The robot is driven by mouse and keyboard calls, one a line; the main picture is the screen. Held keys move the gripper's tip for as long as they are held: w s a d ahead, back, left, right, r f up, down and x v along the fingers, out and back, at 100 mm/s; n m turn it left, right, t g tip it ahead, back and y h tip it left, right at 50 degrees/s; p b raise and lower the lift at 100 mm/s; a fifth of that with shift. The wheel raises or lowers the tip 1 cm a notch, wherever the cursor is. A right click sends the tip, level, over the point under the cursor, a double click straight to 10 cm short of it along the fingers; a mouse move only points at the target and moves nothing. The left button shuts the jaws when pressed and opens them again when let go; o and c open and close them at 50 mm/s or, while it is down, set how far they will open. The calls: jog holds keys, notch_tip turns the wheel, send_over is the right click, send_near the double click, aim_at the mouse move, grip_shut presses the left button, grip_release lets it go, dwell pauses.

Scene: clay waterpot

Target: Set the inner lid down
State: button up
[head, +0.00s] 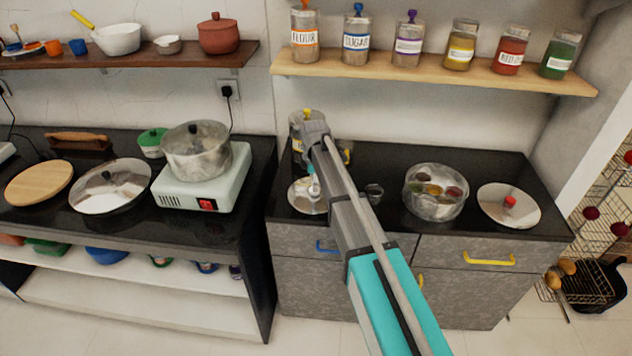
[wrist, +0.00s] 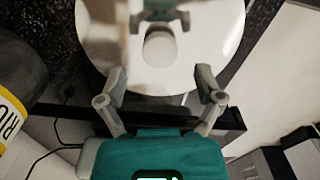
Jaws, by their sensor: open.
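The inner lid is a shiny round metal disc (head: 299,204) with a pale knob. It lies on the dark counter at the left end of the right-hand cabinet. In the wrist view the lid (wrist: 210,50) fills the top middle, with its white knob (wrist: 159,49) near the centre and a reflection on its surface. My gripper (wrist: 161,74) is open, its two fingers spread over the lid's near part with the knob beyond them. In the head view my arm hides part of the lid, and my gripper (head: 314,186) shows only partly above it.
A yellow-labelled jar (wrist: 12,112) stands close on the left in the wrist view. To the right are a small metal cup (head: 374,193), a round spice tin (head: 436,206) with coloured bowls, and a red-knobbed lid (head: 490,207). A shelf of jars (head: 440,76) hangs above.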

notch_tip(320, 180, up, 9)
jog(key=p, duration=0.8)
jog(key=shift+s, duration=0.1)
dwell(0.8)
jog(key=s+d+m, duration=1.9)
jog(key=s+d, duration=0.4)
jog(key=s, duration=0.2)
jog(key=shift+s+d+m, duration=0.3)
jog(key=shift+s+m, duration=0.05)
jog(key=shift+m, duration=0.05)
